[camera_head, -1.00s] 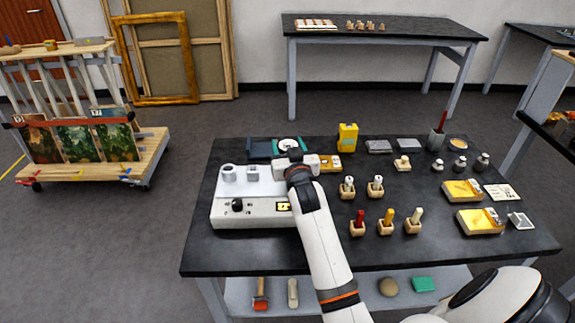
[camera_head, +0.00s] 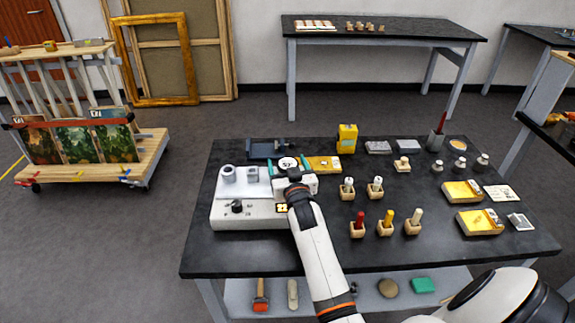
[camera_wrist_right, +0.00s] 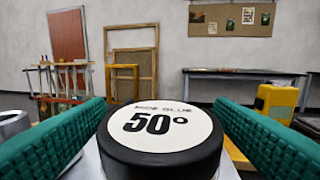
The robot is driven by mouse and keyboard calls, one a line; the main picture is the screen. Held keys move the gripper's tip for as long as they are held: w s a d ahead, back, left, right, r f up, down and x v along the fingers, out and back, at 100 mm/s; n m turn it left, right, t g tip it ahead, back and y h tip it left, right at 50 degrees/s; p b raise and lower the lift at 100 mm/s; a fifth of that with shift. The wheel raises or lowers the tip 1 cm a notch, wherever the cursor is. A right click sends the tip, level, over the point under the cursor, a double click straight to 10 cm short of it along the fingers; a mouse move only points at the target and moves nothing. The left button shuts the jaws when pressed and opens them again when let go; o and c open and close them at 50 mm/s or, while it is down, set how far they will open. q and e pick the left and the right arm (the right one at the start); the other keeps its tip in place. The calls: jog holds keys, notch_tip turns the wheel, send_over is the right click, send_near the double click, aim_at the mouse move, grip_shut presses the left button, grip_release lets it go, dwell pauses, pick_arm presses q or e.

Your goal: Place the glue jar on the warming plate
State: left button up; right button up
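The glue jar (camera_head: 288,163) has a black lid with a white label. In the right wrist view the lid (camera_wrist_right: 160,138) reads "50°" and fills the space between two green finger pads. My right gripper (camera_head: 289,170) is shut on it, at the back right of the warming plate. The warming plate (camera_head: 222,212) is a white box with a dark knob and a small yellow display on its front. I cannot tell whether the jar touches the plate. My left gripper is not in view.
Two small grey-white pots (camera_head: 228,173) stand on the plate's left part. Several tools in wooden blocks (camera_head: 385,228) stand to the right. The table's front strip (camera_head: 400,258) is clear.

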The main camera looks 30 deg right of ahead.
jog(key=shift+r, duration=0.1)
jog(key=b+v, duration=0.1)
jog(key=v, duration=1.1)
